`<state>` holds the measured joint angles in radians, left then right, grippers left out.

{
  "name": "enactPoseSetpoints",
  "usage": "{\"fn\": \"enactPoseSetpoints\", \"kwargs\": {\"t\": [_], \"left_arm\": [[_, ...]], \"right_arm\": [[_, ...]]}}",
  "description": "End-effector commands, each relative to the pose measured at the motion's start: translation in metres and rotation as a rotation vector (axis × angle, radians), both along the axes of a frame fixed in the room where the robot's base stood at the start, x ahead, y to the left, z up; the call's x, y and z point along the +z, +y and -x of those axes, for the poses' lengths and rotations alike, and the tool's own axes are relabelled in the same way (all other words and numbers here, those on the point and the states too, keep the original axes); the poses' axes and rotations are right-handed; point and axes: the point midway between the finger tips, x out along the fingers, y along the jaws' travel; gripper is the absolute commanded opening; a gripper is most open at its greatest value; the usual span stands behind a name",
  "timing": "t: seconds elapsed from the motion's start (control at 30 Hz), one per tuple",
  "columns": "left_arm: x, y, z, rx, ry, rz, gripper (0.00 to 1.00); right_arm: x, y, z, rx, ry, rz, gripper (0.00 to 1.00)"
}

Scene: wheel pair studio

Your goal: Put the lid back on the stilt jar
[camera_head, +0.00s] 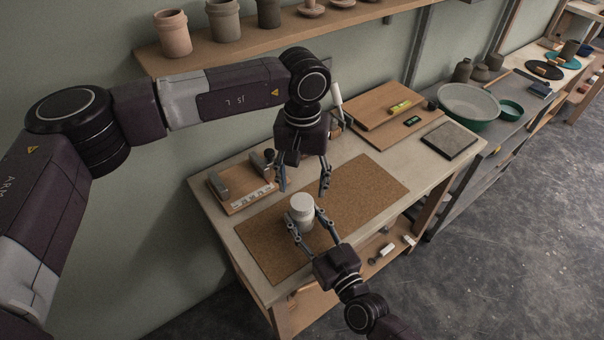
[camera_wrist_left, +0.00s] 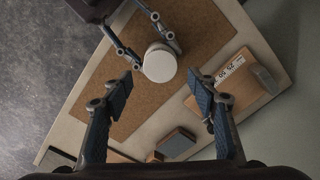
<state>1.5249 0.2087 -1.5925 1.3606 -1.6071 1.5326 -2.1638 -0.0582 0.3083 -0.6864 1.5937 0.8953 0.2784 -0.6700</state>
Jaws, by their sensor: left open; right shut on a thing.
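The stilt jar (camera_head: 303,218) is a small pale cylinder standing on the brown cork mat (camera_head: 367,184). A whitish round top (camera_head: 302,202), which looks like the lid, sits over it; I cannot tell whether it is fully seated. In the left wrist view the top shows as a plain pale disc (camera_wrist_left: 160,64). My right gripper (camera_head: 305,216) is shut on the jar, one finger on each side. My left gripper (camera_head: 304,189) is open and empty, pointing down above and just behind the jar. Its spread fingers show in the left wrist view (camera_wrist_left: 162,82).
A wooden block with grey uprights and a marked strip (camera_head: 246,198) stands left of the mat. Wooden boards (camera_head: 383,110) and a grey slab (camera_head: 449,139) lie at the back right. A shelf with pots (camera_head: 240,50) runs along the wall. The mat's right part is clear.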

Motion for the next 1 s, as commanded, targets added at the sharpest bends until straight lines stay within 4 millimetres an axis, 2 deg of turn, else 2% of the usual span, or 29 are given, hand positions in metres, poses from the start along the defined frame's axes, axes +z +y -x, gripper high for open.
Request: {"fn": "enactPoseSetpoints", "kwargs": {"t": [1.0], "left_arm": [[0.017, 0.000, 0.000, 1.904, -0.003, -0.002, 0.53]], "right_arm": [[0.000, 0.000, 0.000, 0.000, 0.000, 0.000, 0.00]]}}
